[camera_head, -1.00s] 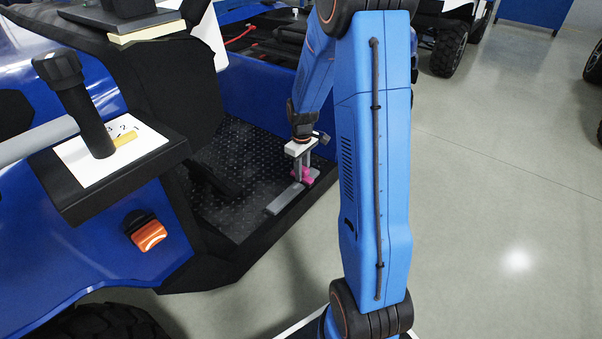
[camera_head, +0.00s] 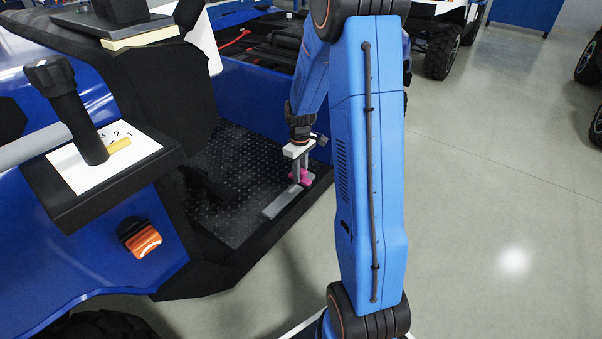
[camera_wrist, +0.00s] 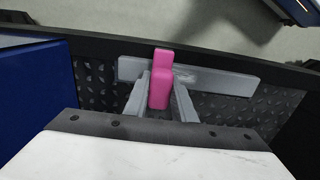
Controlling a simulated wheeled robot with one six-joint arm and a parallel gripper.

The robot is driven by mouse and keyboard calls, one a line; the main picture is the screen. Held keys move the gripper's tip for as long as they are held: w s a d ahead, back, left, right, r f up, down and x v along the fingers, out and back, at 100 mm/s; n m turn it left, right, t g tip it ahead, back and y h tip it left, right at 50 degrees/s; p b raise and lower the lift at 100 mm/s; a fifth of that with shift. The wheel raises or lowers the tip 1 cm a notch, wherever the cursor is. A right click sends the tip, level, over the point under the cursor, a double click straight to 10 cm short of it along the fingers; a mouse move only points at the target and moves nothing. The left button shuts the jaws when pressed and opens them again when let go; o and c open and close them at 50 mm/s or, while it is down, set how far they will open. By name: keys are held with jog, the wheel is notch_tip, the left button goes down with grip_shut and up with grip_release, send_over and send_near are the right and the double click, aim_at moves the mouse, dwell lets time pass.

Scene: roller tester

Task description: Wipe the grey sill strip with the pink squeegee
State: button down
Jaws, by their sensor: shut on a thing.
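The pink squeegee (camera_wrist: 161,85) is between the fingers of my gripper (camera_wrist: 161,97), which is shut on it. In the head view the squeegee (camera_head: 302,177) shows as a small pink shape at the low end of my gripper (camera_head: 300,175). The grey sill strip (camera_wrist: 222,82) lies along the edge of the dark textured floor plate, and the squeegee's pink end overlaps it in the wrist view. In the head view the strip (camera_head: 280,203) runs diagonally along the floor's outer edge, below my gripper. Whether the squeegee touches the strip cannot be told.
The black floor plate (camera_head: 240,165) sits inside a blue vehicle. A black shelf (camera_head: 60,200) with white paper, a yellow block and a dark lever stands at left. An orange handle (camera_head: 142,241) is below it. Open grey floor (camera_head: 490,210) lies at right.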

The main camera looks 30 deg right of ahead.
jog(key=shift+s+a+f, duration=0.1)
jog(key=shift+s+a, duration=0.1)
jog(key=shift+a, duration=0.35)
jog(key=shift+s+a, duration=0.2)
jog(key=shift+a, duration=0.3)
jog(key=shift+w+d+r, duration=0.1)
jog(key=shift+w+d, duration=0.2)
jog(key=shift+d, duration=0.45)
jog(key=shift+w+d+r, duration=0.1)
jog(key=shift+w+d, duration=0.2)
jog(key=shift+d, duration=0.45)
jog(key=shift+s+a+f, duration=0.15)
jog(key=shift+s+a, duration=0.2)
jog(key=shift+a, duration=0.4)
jog(key=shift+s+a, duration=0.25)
jog(key=shift+a, duration=0.5)
jog(key=shift+w+d, duration=0.3)
jog(key=shift+d, duration=0.45)
jog(key=shift+w+d, duration=0.25)
jog(key=shift+d, duration=0.5)
jog(key=shift+s+a, duration=0.3)
jog(key=shift+a, duration=0.45)
jog(key=shift+s+a, duration=0.25)
jog(key=shift+a, duration=0.5)
